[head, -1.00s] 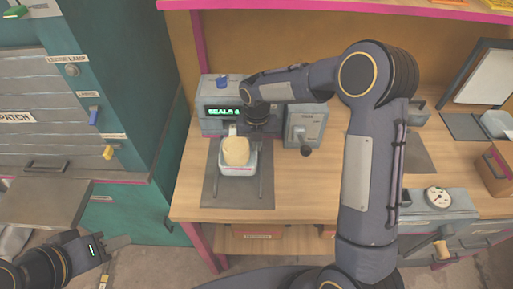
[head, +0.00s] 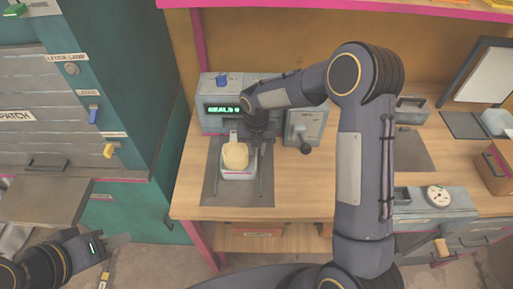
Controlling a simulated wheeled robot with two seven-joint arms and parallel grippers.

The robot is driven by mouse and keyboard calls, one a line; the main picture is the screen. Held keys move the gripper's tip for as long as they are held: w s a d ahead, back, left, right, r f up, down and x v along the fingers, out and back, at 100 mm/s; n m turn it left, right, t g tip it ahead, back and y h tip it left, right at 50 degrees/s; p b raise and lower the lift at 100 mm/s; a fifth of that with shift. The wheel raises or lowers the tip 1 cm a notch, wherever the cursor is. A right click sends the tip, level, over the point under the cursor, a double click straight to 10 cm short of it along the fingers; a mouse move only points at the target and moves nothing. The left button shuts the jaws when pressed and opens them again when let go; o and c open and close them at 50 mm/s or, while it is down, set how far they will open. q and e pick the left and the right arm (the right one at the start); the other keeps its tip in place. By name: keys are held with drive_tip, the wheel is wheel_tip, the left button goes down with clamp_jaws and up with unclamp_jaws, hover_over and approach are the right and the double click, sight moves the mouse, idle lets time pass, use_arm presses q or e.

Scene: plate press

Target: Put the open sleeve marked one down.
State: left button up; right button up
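No sleeve marked one can be made out for sure. A pale, cream-coloured lump (head: 235,155) sits in a small white tray (head: 238,176) on the dark mat (head: 228,198) in front of a grey machine with a green "SEALS" display (head: 222,109). My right gripper (head: 254,142) points down close behind and to the right of the lump, under my wrist. Its fingers are mostly hidden, and contact with the lump or tray cannot be told. My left gripper (head: 118,243) is at the lower left, away from the bench, with no object visible in it; its finger gap is unclear.
A grey lever box (head: 306,126) stands right of the machine. A gauge unit (head: 438,200) and a brown box (head: 495,168) are further right. A teal cabinet (head: 135,80) stands left of the bench. Bare wood (head: 300,185) lies right of the mat.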

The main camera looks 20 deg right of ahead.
drive_tip(key=shift+r, duration=0.5)
wheel_tip(320, 180, up, 11)
drive_tip(key=s+d+r+m+t+y, duration=0.1)
drive_tip(key=s+d+r+m, duration=0.35)
drive_tip(key=s+m, duration=0.2)
drive_tip(key=s+d+m+t+y, duration=0.1)
drive_tip(key=s+m+t, duration=0.3)
drive_tip(key=s+m, duration=1.7)
drive_tip(key=m+y, duration=0.1)
drive_tip(key=m, duration=0.6)
drive_tip(key=shift+s+d+r+t+y+b, duration=0.15)
drive_tip(key=shift+s+r+t+y+b, duration=0.15)
drive_tip(key=shift+r+y+b, duration=0.1)
